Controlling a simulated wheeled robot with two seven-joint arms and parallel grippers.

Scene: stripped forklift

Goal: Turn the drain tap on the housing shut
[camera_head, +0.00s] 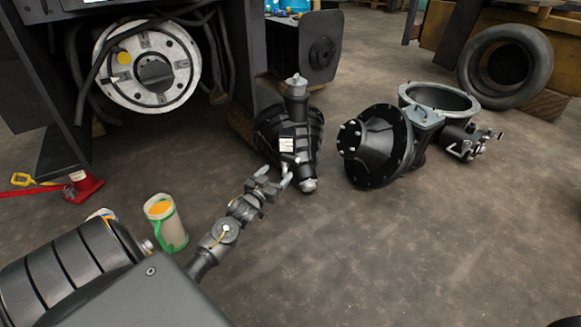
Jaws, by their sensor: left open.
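A black ribbed housing (268,127) sits on the floor in the middle, with a grey cylindrical end (297,88) pointing up and a pale label on its front. A small light metal fitting (290,159) shows low on its front, beside my fingertips; it may be the drain tap, but it is too small to tell its position. My left gripper (276,174) is open, just in front of this fitting. I cannot tell whether it touches it. My right gripper is not in view.
A black flanged housing (379,149) with an open grey ring and small levered fittings (466,142) lies to the right. A tyre (506,66) leans at the back right.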

